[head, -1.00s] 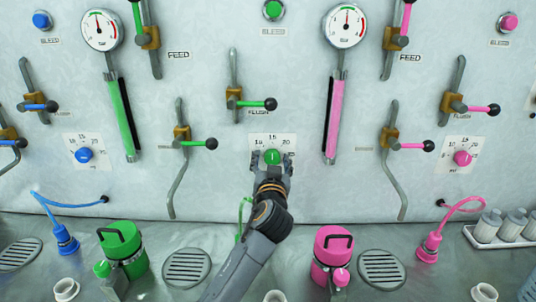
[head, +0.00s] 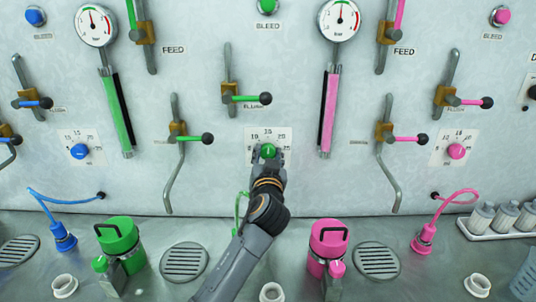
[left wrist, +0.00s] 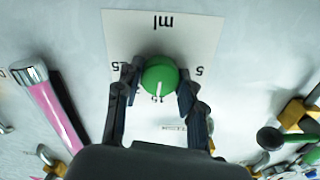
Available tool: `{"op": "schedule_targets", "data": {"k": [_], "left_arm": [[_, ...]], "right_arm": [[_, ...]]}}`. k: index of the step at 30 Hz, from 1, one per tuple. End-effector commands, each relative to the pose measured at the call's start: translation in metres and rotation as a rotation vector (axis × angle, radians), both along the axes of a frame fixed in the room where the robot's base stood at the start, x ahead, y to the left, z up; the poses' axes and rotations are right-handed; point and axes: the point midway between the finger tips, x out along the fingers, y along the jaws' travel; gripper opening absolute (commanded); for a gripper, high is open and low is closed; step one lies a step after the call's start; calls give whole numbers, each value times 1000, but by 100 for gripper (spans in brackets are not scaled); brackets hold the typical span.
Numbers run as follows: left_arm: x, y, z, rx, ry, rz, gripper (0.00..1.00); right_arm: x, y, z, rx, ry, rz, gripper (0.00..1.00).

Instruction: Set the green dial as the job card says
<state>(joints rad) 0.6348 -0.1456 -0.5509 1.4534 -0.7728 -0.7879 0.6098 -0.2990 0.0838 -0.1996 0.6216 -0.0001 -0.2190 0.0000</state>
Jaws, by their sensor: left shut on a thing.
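The green dial (head: 268,151) sits on a white scale plate (head: 284,133) low in the middle of the upright panel. My left gripper (head: 268,157) reaches it from below and is shut on it. In the left wrist view, where the plate appears upside down, the fingers (left wrist: 158,82) flank the dial (left wrist: 159,73) on both sides. The exact reading is partly hidden. I see no job card. My right gripper is not in view.
A green-handled FLUSH lever (head: 250,98) is above the dial. A blue dial (head: 79,151) and a pink dial (head: 456,151) sit to either side. A green canister (head: 119,243) and a pink canister (head: 327,243) stand on the metal counter below.

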Motion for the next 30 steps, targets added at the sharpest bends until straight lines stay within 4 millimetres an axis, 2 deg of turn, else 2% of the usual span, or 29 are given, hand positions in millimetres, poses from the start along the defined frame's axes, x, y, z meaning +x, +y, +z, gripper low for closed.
{"op": "schedule_targets", "data": {"k": [18,30], "left_arm": [[0,0,1,484,1,0,7],[0,0,0,676,1,0,7]], "right_arm": [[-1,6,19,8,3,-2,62],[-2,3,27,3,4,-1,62]]}}
